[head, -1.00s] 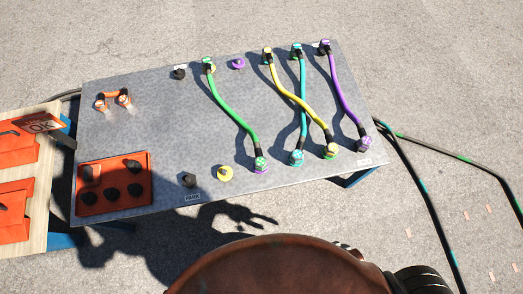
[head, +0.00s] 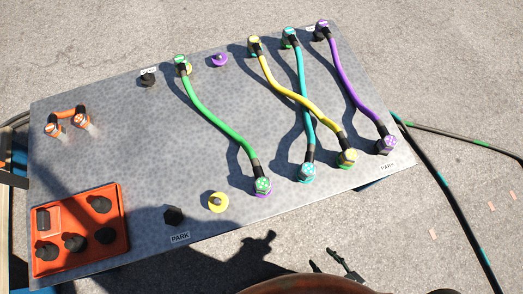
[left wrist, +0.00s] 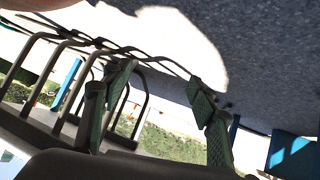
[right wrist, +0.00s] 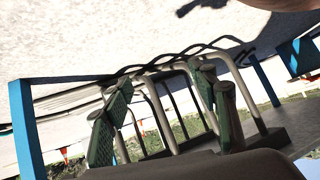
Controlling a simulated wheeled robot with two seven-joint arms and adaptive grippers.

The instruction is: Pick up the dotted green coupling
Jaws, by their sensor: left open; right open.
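The green cable (head: 213,116) lies on the grey panel with a green coupling at each end. The near green coupling (head: 262,185) has pale dot-like marks on its cap and sits over a purple base at the panel's front edge. The far green coupling (head: 181,60) has a more bar-like mark, with some yellow under it. My right gripper (head: 341,263) is open and empty in front of the panel, below and right of the near green coupling; its fingers also show in the right wrist view (right wrist: 163,115). My left gripper (left wrist: 160,108) is open and empty, outside the head view.
Yellow (head: 347,158), cyan (head: 307,172) and purple (head: 386,145) couplings stand right of the near green one. A bare yellow peg (head: 218,202) and black peg (head: 174,216) stand left. An orange tray (head: 80,228) lies at front left. The panel's left middle is clear.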

